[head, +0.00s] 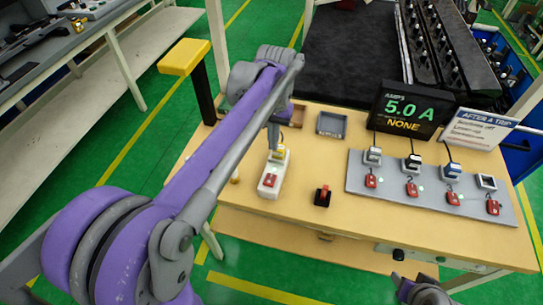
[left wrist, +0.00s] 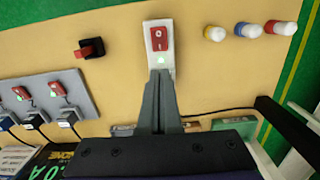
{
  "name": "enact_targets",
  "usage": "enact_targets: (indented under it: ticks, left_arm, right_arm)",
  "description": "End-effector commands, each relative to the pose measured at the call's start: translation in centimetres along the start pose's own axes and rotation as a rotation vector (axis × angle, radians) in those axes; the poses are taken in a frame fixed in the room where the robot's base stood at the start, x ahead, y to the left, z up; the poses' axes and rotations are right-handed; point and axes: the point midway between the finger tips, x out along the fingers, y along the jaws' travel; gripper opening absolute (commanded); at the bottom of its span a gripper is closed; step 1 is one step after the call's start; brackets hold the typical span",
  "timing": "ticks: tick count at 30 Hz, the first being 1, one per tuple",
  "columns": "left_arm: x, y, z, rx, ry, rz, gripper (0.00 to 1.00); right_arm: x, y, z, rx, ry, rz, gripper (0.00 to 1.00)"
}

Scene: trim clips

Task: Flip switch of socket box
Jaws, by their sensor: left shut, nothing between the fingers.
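The white socket box (head: 268,190) stands on the wooden table, with a red rocker switch (head: 270,180) on its top. In the left wrist view the socket box (left wrist: 152,26) shows its red switch (left wrist: 159,38) and a small green light just below it. My left gripper (head: 274,148) points down at the far end of the box. In the left wrist view its fingers (left wrist: 160,76) are shut together, empty, with tips close to the green light; I cannot tell whether they touch. Part of my right arm (head: 422,290) shows at the bottom edge, its fingers unclear.
A grey panel (head: 360,186) holds several red switches and plugs at right. A black block with a red switch (head: 322,196) stands between. Behind are a display (head: 408,110) reading 5.0 A, a sign (head: 478,128) and a grey tray (head: 331,124). Coloured pegs (left wrist: 248,30) stand nearby.

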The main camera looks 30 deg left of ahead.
Motion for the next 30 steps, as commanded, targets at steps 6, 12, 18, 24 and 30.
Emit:
enact_targets:
  ticks: [6,12,18,24,30]
  left_arm:
    - [-2.9,0.0,-0.4,0.0,0.0,0.0,0.0]
    - [-3.5,0.0,-0.5,0.0,0.0,0.0,0.0]
    - [-3.5,0.0,-0.5,0.0,0.0,0.0,0.0]
    - [-3.5,0.0,-0.5,0.0,0.0,0.0,0.0]
    - [-2.8,0.6,1.1,0.019,0.048,0.001,0.0]
  right_arm:
    - [-0.1,0.0,-0.1,0.0,0.001,0.0,0.5]
    - [-0.1,0.0,-0.2,0.0,0.002,0.0,0.5]
    - [-0.1,0.0,-0.1,0.0,0.002,0.0,0.5]
    - [-0.1,0.0,-0.2,0.0,0.002,0.0,0.5]
    - [-0.1,0.0,-0.2,0.0,0.002,0.0,0.5]
